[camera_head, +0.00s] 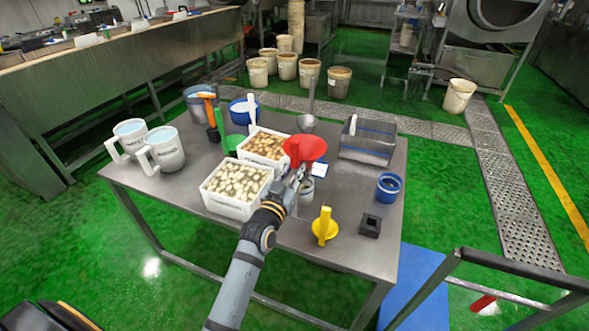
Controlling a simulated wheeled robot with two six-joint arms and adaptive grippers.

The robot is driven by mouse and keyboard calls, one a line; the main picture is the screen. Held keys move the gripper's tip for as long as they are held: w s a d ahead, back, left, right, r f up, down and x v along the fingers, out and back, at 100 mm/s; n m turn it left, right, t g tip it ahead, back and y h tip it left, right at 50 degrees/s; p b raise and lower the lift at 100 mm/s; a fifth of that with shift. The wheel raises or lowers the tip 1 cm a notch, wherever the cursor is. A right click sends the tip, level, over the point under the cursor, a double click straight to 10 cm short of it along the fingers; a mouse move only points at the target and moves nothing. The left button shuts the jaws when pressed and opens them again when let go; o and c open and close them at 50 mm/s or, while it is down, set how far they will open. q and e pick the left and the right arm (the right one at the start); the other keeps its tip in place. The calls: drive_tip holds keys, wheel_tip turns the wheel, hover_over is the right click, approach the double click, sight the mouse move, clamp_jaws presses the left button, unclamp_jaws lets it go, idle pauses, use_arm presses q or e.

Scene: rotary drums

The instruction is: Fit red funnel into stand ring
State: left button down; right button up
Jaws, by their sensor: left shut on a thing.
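The red funnel (311,147) is in my left gripper (297,176), above the middle of the steel table. The gripper is shut on the funnel's lower part, and the wide mouth faces up. A small pale metal cup-like thing (307,187) shows just right of and below the gripper, partly hidden by it. I cannot clearly make out the stand ring; the funnel and gripper cover part of that area. My right gripper is not in view.
On the table (336,250) are two white crates of food (236,211), a yellow funnel-like tool (324,230), a dark block (370,225), a blue ring-shaped container (389,187), a grey metal bin (367,146), a ladle (305,123) and white jugs (165,153).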

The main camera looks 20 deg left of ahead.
use_arm(q)
drive_tip(key=shift+f, duration=0.4)
drive_tip(key=c, duration=1.1)
unclamp_jaws()
drive_tip(key=s, duration=0.8)
drive_tip(key=s+f, duration=0.1)
drive_tip(key=s, duration=0.3)
drive_tip(key=shift+a, duration=0.2)
drive_tip(key=shift+d, duration=0.1)
